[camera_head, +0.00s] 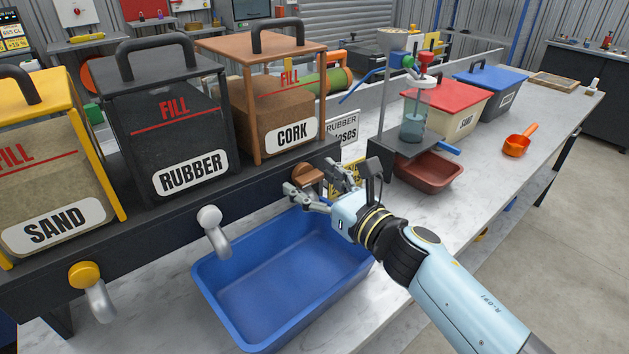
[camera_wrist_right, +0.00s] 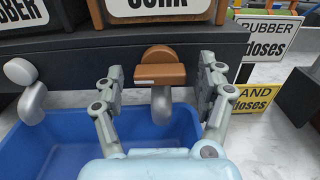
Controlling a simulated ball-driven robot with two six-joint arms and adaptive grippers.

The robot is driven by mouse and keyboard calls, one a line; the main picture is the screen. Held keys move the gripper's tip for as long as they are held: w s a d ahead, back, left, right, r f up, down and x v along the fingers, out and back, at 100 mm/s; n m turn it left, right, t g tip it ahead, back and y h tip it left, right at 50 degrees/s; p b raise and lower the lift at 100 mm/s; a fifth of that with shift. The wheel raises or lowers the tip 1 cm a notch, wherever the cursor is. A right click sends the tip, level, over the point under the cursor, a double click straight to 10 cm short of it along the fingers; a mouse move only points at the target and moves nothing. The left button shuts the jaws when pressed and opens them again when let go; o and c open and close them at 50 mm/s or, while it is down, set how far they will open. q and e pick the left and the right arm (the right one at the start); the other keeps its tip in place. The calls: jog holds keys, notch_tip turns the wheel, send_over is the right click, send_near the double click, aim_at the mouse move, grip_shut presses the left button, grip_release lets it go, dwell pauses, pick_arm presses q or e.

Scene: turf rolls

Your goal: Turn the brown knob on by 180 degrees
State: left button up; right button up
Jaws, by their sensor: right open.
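The brown knob (camera_head: 308,174) is on the front of the dark bench rail below the cork bin (camera_head: 275,118). In the right wrist view the brown knob (camera_wrist_right: 160,68) has a wide flat bar across it and a grey spout below. My right gripper (camera_head: 316,187) is at the knob, coming from the right. In the wrist view its two fingers (camera_wrist_right: 160,88) stand apart, one on each side of the knob, with gaps between them and it. The gripper is open and empty. My left gripper is not in view.
A blue tub (camera_head: 222,300) lies below the spouts. A white knob (camera_head: 209,217) and a yellow knob (camera_head: 84,274) sit further left under the rubber and sand bins. Dose signs (camera_wrist_right: 262,40) stand right of the knob. A red-brown tray (camera_head: 428,176) is further right.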

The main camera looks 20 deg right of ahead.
jog(key=c, duration=1.2)
jog(key=shift+o, duration=0.2)
jog(key=shift+m, duration=1.4)
jog(key=o, duration=1.2)
jog(key=shift+c, duration=0.2)
jog(key=v, duration=1.2)
